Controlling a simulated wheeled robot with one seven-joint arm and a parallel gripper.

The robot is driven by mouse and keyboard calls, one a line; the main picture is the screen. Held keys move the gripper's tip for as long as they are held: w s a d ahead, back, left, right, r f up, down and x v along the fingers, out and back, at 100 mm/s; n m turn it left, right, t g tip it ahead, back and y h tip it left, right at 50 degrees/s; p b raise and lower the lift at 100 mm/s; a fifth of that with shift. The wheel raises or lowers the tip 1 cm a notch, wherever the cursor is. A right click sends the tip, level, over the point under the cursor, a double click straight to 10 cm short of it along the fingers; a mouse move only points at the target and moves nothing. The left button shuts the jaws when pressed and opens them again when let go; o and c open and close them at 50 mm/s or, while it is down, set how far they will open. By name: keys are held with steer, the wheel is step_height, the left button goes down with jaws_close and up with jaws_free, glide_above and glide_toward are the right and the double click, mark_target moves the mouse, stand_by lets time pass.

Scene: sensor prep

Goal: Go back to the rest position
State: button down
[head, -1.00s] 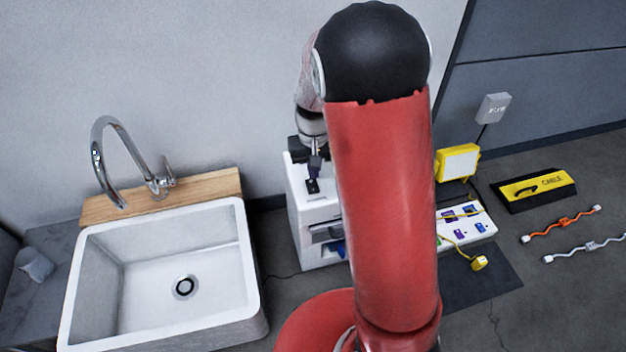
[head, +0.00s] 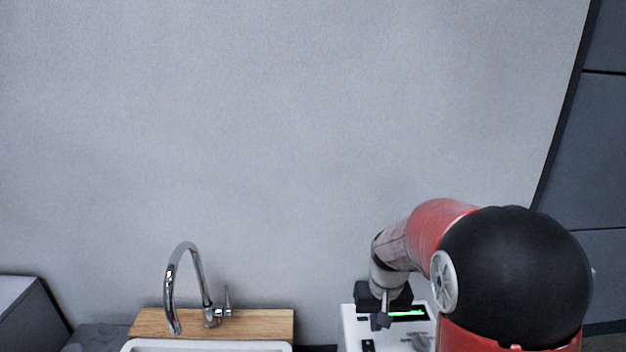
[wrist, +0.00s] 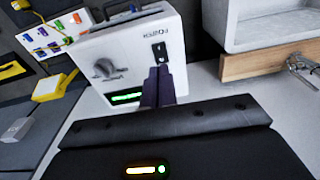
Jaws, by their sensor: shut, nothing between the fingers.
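My gripper (head: 380,322) is shut and empty, low in the head view, over the top of a white machine (head: 349,325). In the wrist view, the closed dark fingers (wrist: 157,82) lie in front of the white machine (wrist: 125,50). A dark switch, a grey knob and a lit green bar show on the machine there. I cannot tell from these views whether the fingertips touch the machine.
A sink (head: 210,346) with a wooden back ledge (head: 265,323) and chrome faucet (head: 172,285) stands left of the machine. In the wrist view, a white board with coloured pieces (wrist: 55,38) and a yellow box (wrist: 50,85) lie at left. The wall above is bare.

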steer(key=s+r+t, duration=0.2)
steer(key=s+r, duration=0.5)
steer(key=s, duration=0.3)
steer(key=s+r+t, duration=0.2)
steer(key=s+r, duration=0.5)
steer(key=s, duration=0.3)
steer(key=shift+r+t, duration=0.25)
steer(key=shift+t, duration=0.15)
steer(key=shift+s, duration=0.1)
